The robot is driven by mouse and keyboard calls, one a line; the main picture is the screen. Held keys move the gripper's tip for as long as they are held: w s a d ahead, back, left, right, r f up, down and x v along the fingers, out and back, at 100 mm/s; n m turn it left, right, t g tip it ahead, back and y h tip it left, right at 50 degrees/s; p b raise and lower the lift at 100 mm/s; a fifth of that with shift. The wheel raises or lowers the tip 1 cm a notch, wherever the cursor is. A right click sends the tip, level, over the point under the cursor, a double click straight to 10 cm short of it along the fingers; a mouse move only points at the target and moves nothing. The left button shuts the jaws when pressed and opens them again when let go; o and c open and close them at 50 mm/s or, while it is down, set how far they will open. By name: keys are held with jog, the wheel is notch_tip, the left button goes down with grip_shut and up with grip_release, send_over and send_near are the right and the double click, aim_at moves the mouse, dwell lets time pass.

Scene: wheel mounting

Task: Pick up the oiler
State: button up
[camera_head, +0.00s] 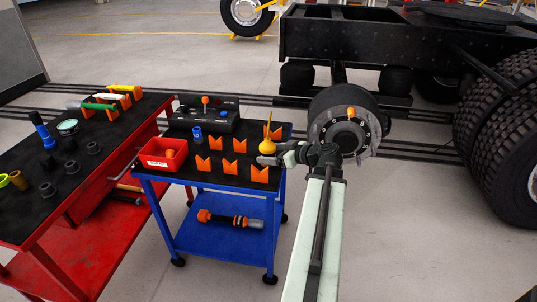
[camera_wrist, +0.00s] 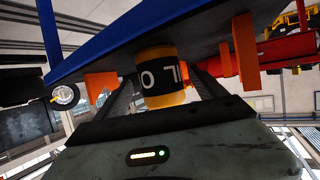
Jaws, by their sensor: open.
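The oiler (camera_head: 267,146) is yellow-orange with a thin upright spout and stands near the right edge of the blue cart's black top. In the wrist view, the oiler (camera_wrist: 157,62) has a black band with white lettering and appears upside down. My gripper (camera_head: 273,157) is at the oiler's base from the right, with part of it hidden by the hand. In the wrist view, my gripper (camera_wrist: 163,84) is open, with one dark finger on each side of the oiler. I cannot tell whether either finger touches it.
Several orange V-shaped holders (camera_head: 231,167) stand close by on the blue cart (camera_head: 158,182). A red bin (camera_head: 163,152) and a dark control box (camera_head: 204,115) are also on it. A red tool cart (camera_head: 75,205) is at left. A wheel hub (camera_head: 342,140) and truck tyres (camera_head: 505,130) are at right.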

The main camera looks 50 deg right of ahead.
jog(key=b+x, duration=0.1)
jog(key=x, duration=0.4)
jog(key=shift+b, duration=0.3)
jog(key=shift+a+r, duration=0.1)
jog(key=c, duration=1.5)
jog(key=shift+o, duration=0.2)
jog(key=shift+r, duration=0.1)
